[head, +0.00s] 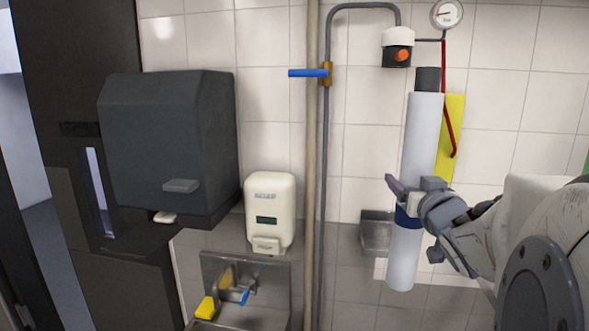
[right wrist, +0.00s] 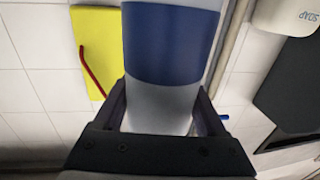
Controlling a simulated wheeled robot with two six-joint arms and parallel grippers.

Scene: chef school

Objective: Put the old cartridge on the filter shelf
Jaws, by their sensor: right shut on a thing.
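The cartridge (head: 421,135), a long white cylinder with a dark cap and a blue band, is roughly upright with a slight lean in the head view. In the right wrist view the cartridge (right wrist: 165,100) stands between the two fingers of the gripper (right wrist: 162,112). A small metal wall shelf (head: 375,235), apparently the filter shelf, is behind and left of the cartridge's lower half, which hides part of it. My left gripper is not in view.
A blue valve lever (head: 308,73) sticks out left. A yellow panel (head: 452,125) with a red tube is behind the cartridge. A soap dispenser (head: 270,205) and sink (head: 265,268) are left.

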